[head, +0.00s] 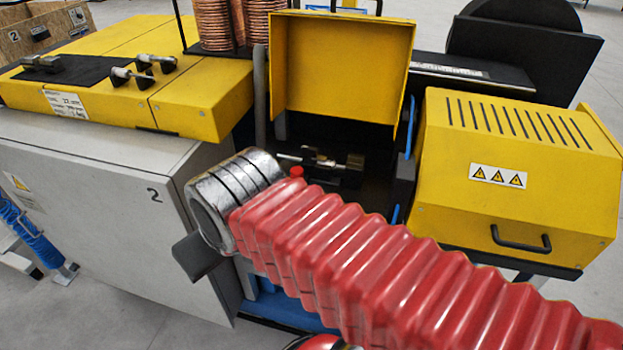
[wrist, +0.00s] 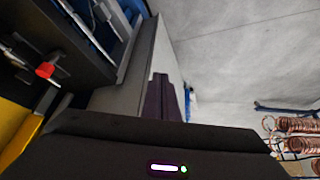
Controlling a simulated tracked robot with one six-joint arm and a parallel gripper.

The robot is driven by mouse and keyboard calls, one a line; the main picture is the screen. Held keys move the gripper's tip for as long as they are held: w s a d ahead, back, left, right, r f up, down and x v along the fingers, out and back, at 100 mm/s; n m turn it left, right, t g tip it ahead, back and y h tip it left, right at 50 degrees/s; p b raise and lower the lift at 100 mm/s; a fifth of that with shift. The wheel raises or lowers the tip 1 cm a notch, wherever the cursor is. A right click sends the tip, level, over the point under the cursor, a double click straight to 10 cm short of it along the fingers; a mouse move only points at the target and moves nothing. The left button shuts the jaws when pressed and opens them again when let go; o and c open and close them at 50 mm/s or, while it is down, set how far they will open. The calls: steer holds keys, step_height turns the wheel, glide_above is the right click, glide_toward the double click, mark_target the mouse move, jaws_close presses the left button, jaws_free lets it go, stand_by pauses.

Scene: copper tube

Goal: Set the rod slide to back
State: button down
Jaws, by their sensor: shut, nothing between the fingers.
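The rod slide (head: 322,160) is a metal rod with dark blocks inside the dark bay under the raised yellow cover. A small red knob (head: 297,171) shows at its near left side, just above my arm's red sleeve. In the wrist view the red knob (wrist: 45,70) is at the left, beside the bright rod. My gripper (head: 192,258) is a dark shape below the silver wrist ring, left of the bay and apart from the slide. Its dark fingers (wrist: 161,98) also show in the wrist view, together and empty. My arm hides the lower front of the bay.
The raised yellow cover (head: 342,65) stands behind the bay. A closed yellow hood (head: 520,180) is at the right. A grey cabinet (head: 90,200) marked 2 is at the left, close to my gripper. Copper coils (head: 213,25) stand behind. Bare floor lies in front.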

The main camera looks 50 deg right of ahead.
mark_target(324, 173)
stand_by(0.4)
steer(key=w+d+f+m+y, duration=0.1)
steer(key=w+d+f+m, duration=0.15)
steer(key=d, duration=0.55)
steer(key=w+d+f+m, duration=0.1)
steer(key=w+d+m, duration=0.3)
steer(key=d, duration=0.4)
steer(key=s+d+m+t+h, duration=0.1)
steer(key=s+d, duration=0.3)
steer(key=d, duration=1.1)
steer(key=shift+r+m+t, duration=0.15)
steer(key=shift+m+t, duration=0.25)
steer(key=shift+m, duration=0.35)
steer(key=shift+d, duration=0.1)
steer(key=x, duration=0.9)
steer(key=shift+w+f, duration=0.2)
steer(key=shift+f, duration=0.15)
steer(key=shift+w+f, duration=0.1)
